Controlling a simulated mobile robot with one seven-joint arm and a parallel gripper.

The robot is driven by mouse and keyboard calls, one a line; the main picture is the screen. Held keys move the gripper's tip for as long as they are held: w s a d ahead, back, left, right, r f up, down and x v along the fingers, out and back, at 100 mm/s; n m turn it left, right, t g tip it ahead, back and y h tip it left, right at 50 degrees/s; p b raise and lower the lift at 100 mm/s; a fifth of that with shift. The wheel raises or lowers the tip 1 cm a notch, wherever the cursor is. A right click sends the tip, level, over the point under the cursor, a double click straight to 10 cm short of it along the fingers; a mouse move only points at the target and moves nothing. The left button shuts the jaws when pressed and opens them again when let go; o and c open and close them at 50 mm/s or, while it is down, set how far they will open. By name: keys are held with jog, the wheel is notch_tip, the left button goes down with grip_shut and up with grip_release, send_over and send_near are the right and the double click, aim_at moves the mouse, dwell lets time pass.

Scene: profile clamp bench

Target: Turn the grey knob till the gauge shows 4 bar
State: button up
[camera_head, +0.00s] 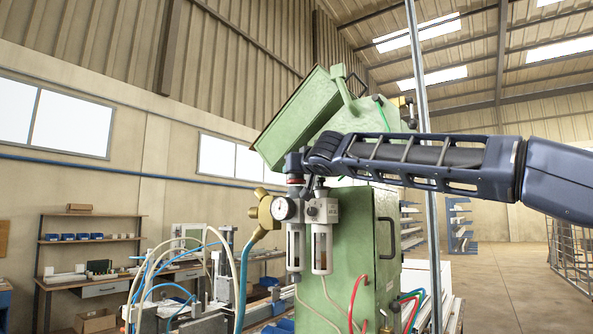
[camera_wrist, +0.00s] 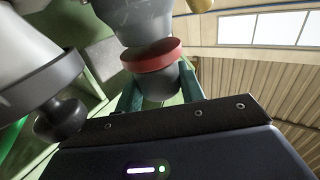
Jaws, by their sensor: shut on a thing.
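The grey knob (camera_wrist: 157,86) shows in the wrist view, between my two fingers and against a red ring (camera_wrist: 152,55). My gripper (camera_wrist: 160,92) is shut on this knob. In the head view my gripper (camera_head: 295,163) is at the top of the left air unit (camera_head: 295,245), just above the red ring. The round white gauge (camera_head: 284,208) is on the front of that unit, below the ring. Its needle and figures are too small to read. My fingers and wrist hide most of the knob in the head view.
A second air unit (camera_head: 322,235) stands close on the right; its dark knob (camera_wrist: 62,120) is near my gripper in the wrist view. A brass part (camera_head: 264,214) sits left of the gauge. The green machine (camera_head: 362,240) is behind. Hoses hang below.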

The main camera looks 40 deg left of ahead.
jog(key=shift+w+f+n+g+y, duration=0.1)
jog(key=shift+n+g+y, duration=0.3)
jog(key=shift+n+g, duration=0.6)
jog(key=shift+g, duration=0.4)
jog(key=shift+n+g+y, duration=0.4)
jog(key=shift+g+y, duration=0.1)
jog(key=shift+y, duration=0.1)
jog(key=o, duration=1)
jog(key=shift+c, duration=0.2)
jog(key=shift+d, duration=0.1)
jog(key=v, duration=1)
jog(key=shift+s+d, duration=0.25)
jog(key=shift+s, duration=0.05)
